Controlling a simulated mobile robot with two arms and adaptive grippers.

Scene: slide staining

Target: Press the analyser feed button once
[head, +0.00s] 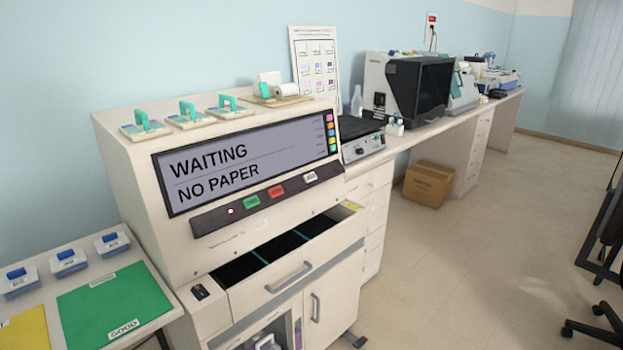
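The analyser (130,160) is a large cream machine in the left half of the head view. Its screen (240,175) reads "WAITING" and "NO PAPER". Below the screen is a dark button strip (215,219) with a small lit dot at its left. On the strip are a green button (251,202), a red button (277,191) and a white button (310,177). Their labels are too small for me to read, so I cannot tell which is feed. Neither of my grippers is in view.
A drawer (290,280) stands open below the strip, jutting forward. A paper roll (286,90) and several teal-handled items sit on top of the analyser. A green mat (115,300) lies on the left table.

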